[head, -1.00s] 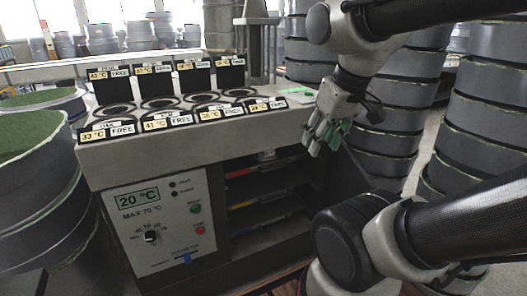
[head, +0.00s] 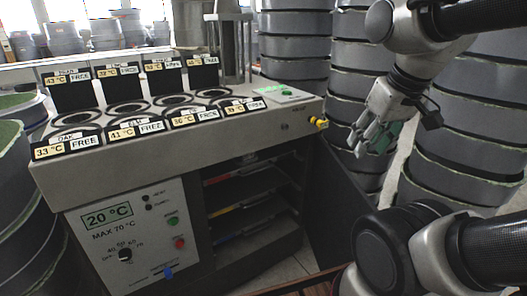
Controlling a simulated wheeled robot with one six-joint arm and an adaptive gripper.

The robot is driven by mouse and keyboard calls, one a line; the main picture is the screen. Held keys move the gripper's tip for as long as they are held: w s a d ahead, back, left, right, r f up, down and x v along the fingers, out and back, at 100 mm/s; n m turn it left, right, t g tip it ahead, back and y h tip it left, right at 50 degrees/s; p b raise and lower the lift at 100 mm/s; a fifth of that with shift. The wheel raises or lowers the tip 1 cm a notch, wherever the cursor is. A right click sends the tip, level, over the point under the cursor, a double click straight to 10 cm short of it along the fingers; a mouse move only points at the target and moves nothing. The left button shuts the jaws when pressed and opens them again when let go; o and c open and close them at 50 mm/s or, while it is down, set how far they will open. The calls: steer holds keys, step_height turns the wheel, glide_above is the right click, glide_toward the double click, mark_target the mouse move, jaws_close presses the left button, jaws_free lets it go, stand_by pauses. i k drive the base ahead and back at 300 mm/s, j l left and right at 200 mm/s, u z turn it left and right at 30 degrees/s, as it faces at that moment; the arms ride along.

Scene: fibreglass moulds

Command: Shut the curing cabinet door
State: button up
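The curing cabinet (head: 262,150) stands in the middle of the head view, with a grey top and a control panel reading 20 °C. Its front is open, showing dark shelves (head: 255,185) with red, yellow and blue edges. The dark door (head: 338,205) stands open at the right side of the opening, swung out toward me. Its lower part is hidden behind my arm. My gripper (head: 372,146) hangs above and to the right of the door, fingers pointing down, apart and empty. I see no contact between it and the door.
Stacked grey ring moulds (head: 462,135) stand close behind and right of my gripper. A yellow knob (head: 318,122) juts from the cabinet's right front corner. Labelled wells (head: 128,107) fill the top. Large round moulds (head: 25,200) stand at the left. Some floor shows before the shelves.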

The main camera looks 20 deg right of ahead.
mark_target(336, 200)
steer(key=k+l, duration=0.1)
steer(key=k, duration=0.65)
steer(key=i+l+u, duration=0.1)
steer(key=l+u, duration=0.15)
steer(key=l, duration=1)
steer(key=l+u, duration=0.3)
steer(key=l, duration=0.95)
steer(key=k+j, duration=0.4)
steer(key=k, duration=0.2)
